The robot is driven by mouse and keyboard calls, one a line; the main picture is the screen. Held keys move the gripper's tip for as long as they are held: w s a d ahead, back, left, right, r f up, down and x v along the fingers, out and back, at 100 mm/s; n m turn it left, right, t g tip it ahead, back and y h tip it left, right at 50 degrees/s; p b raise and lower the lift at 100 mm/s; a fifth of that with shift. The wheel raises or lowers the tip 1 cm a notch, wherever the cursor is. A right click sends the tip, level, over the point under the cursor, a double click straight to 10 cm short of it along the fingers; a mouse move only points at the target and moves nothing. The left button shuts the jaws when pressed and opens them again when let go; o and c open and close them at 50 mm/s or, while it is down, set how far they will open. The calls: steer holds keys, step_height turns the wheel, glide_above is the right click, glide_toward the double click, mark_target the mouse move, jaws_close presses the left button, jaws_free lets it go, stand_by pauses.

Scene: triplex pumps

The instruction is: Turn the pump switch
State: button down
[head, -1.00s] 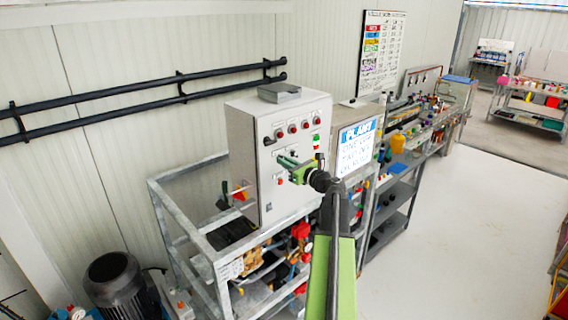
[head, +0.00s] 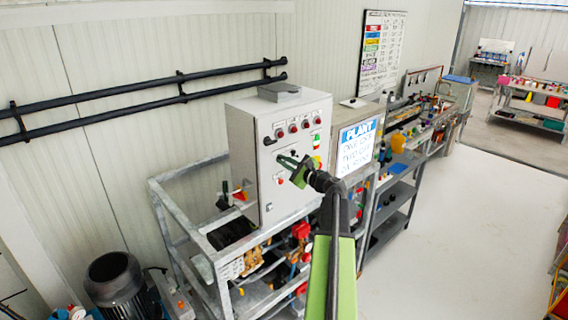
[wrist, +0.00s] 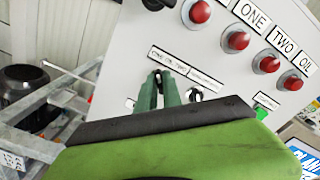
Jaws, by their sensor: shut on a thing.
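The pump switch is a small black knob (wrist: 158,74) on the front of a light grey control cabinet (head: 248,150), under a white label strip in the wrist view. My gripper (wrist: 157,82) has its two green fingers closed around the knob, which is mostly hidden between the fingertips. In the head view my gripper (head: 284,160) reaches the cabinet's front from the right, and the fingers hide the knob. Another black switch (wrist: 195,95) sits just right of the fingers in the wrist view.
Several red lamps (wrist: 237,40) line the panel above the fingers. A green button (wrist: 264,110) lies right of them. The cabinet stands on a grey metal frame (head: 200,240). A "PLANT" sign (head: 357,148) is close on the right. Open floor (head: 460,240) lies further right.

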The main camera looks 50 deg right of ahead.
steer(key=shift+n, duration=0.4)
steer(key=c, duration=1.5)
jaws_free()
steer(key=shift+s, duration=0.1)
steer(key=s+a, duration=0.1)
steer(key=s, duration=1.6)
steer(key=shift+s, duration=0.15)
steer(key=shift+a, duration=0.1)
